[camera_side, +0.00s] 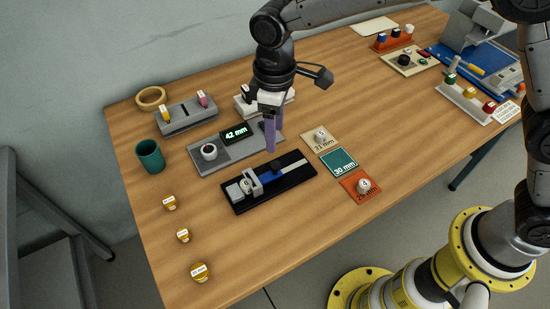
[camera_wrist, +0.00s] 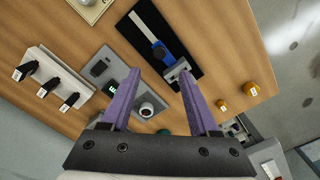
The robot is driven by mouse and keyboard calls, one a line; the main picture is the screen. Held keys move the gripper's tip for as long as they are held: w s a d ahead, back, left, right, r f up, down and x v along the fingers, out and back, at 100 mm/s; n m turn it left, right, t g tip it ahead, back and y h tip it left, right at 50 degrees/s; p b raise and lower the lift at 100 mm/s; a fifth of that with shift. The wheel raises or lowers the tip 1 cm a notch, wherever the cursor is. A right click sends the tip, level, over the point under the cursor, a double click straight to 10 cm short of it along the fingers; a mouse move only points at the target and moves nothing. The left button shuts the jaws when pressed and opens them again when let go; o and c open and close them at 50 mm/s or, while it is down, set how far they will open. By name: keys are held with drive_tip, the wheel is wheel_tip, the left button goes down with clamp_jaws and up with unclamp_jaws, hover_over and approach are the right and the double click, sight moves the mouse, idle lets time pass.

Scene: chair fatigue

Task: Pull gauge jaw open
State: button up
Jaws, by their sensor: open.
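The gauge (camera_side: 292,181) is a black base with a blue slide and grey jaw (camera_side: 256,182) at its left end. A small pale numbered piece (camera_side: 246,186) sits at that end, by the jaw; whether the jaw touches it I cannot tell. A dark knob (camera_side: 275,167) stands on the slide. My gripper (camera_side: 271,150) has purple fingers pointing down, open and empty, behind the gauge near the grey display unit. In the wrist view the gauge (camera_wrist: 147,31) lies beyond the fingertips (camera_wrist: 159,74), its grey jaw (camera_wrist: 177,70) near the right fingertip. Finger height above the table is unclear.
The grey unit (camera_side: 222,158) shows "42 mm" and carries a round dial. Marked pads (camera_side: 340,162) lie right of the gauge. A green cup (camera_side: 150,156) and several brass weights (camera_side: 183,235) stand left. A grey rack (camera_side: 187,118) stands behind. Front table is clear.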

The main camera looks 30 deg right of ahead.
sight(275, 164)
wheel_tip(275, 164, down, 10)
drive_tip(key=shift+f, duration=0.15)
idle(0.3)
clamp_jaws()
idle(1.3)
